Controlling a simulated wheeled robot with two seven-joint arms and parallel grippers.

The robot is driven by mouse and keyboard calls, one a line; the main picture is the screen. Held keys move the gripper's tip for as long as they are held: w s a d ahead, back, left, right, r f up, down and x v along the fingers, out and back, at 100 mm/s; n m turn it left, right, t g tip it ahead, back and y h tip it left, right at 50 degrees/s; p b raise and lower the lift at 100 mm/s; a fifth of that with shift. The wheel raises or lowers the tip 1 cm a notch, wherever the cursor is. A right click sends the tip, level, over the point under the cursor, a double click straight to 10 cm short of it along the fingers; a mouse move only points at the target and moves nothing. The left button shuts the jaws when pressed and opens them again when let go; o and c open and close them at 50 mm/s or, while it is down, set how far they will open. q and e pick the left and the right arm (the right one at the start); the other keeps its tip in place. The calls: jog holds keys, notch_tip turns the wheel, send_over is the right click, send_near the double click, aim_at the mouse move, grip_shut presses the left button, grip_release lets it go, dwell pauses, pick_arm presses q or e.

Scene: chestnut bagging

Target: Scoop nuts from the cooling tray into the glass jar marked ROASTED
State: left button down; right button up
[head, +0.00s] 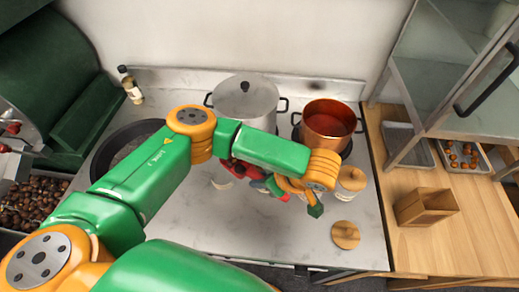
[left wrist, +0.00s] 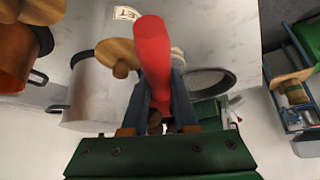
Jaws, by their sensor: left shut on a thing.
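My left gripper (head: 272,186) is over the middle of the counter, partly hidden by my own arm. In the left wrist view its fingers (left wrist: 161,95) are shut on a red-handled tool (left wrist: 152,50); its far end is not clear. Chestnuts (head: 32,203) fill the cooling tray at the far left, its rim mostly out of view. A jar with a wooden lid (head: 351,178) stands right of my gripper. A loose wooden lid (head: 345,235) lies on the counter. Another pale jar is mostly hidden behind my arm. I cannot read ROASTED on any jar. My right gripper is not in view.
A steel pot (head: 246,100) and a copper pot (head: 328,122) stand at the back. A dark pan (head: 112,150) is behind my arm at left. A wooden box (head: 426,207) and a small tray of nuts (head: 462,157) are at right.

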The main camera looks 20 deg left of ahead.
pick_arm(q)
jog(key=shift+s+r+n, duration=0.15)
jog(key=shift+s+n, duration=0.15)
jog(key=shift+s, duration=0.1)
jog(key=a+r+g+h, duration=0.1)
jog(key=a+r+h, duration=0.1)
jog(key=h, duration=0.2)
jog(key=w+a+r+g+h, duration=0.1)
jog(key=a+r+h, duration=0.1)
jog(key=a+h, duration=0.1)
jog(key=w+a+r+g+h, duration=0.1)
jog(key=a+h, duration=0.1)
jog(key=h, duration=0.2)
jog(key=shift+w+a+r+g+h, duration=0.1)
jog(key=shift+a+r+g+h, duration=0.2)
jog(key=shift+r+g, duration=0.1)
jog(key=shift+w+a+r+h, duration=0.2)
jog(key=shift+a+h, duration=0.1)
jog(key=shift+h, duration=0.1)
jog(key=shift+s, duration=0.1)
jog(key=shift+d, duration=0.1)
